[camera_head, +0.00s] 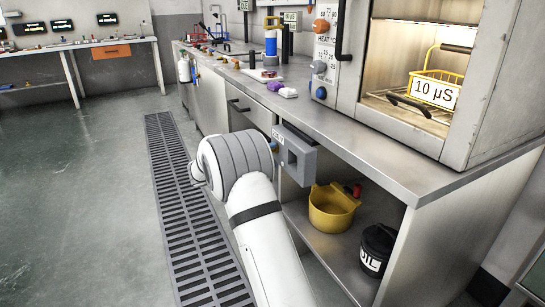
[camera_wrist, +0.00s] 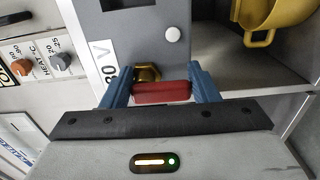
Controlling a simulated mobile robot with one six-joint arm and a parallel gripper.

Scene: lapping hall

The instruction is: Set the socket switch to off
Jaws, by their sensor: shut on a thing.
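The socket (camera_wrist: 145,30) is a grey box with a round white button and a white label at its edge. It is also in the head view (camera_head: 298,158), under the bench's front edge. A red switch handle (camera_wrist: 162,88) sits at the box, with a brass nut (camera_wrist: 147,73) beside it. In the wrist view my gripper (camera_wrist: 162,88) has its two blue fingers either side of the red handle and is shut on it. In the head view my arm hides most of the gripper and the handle. I cannot tell which position the switch is in.
A yellow container (camera_head: 332,208) and a black bucket (camera_head: 377,250) stand on the shelf below the bench. An oven (camera_head: 400,120) with a yellow basket (camera_head: 435,85) stands on the bench top. A floor grate (camera_head: 185,200) runs along the left; the floor beyond it is clear.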

